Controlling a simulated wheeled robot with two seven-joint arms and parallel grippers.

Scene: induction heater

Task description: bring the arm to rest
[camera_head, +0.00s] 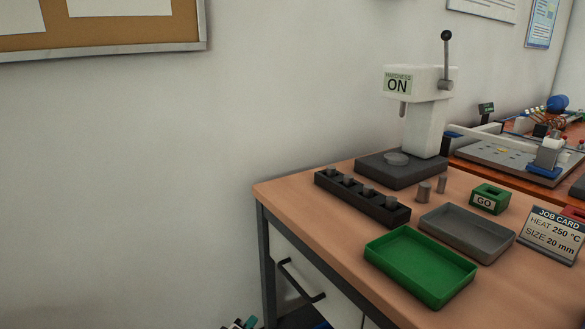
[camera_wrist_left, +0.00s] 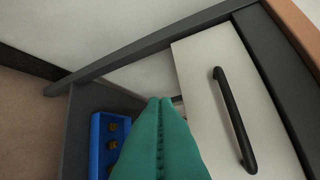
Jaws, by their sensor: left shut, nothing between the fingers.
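My left gripper (camera_head: 243,322) just shows at the bottom edge of the head view, low beside the left leg of the bench. In the left wrist view its teal fingers (camera_wrist_left: 160,104) are pressed together, with nothing between them. They point toward the white drawer front (camera_wrist_left: 205,90) with a black handle (camera_wrist_left: 234,120). From this view I cannot tell whether they touch anything. Most of the left arm is out of the head view. My right gripper is in neither view.
The wooden bench (camera_head: 285,188) carries a hardness tester (camera_head: 427,120), a black block with several pegs (camera_head: 360,198), a green tray (camera_head: 420,265), a grey tray (camera_head: 467,232) and a job card (camera_head: 553,235). A blue holder (camera_wrist_left: 107,140) sits low under the bench. Free room lies left of the bench.

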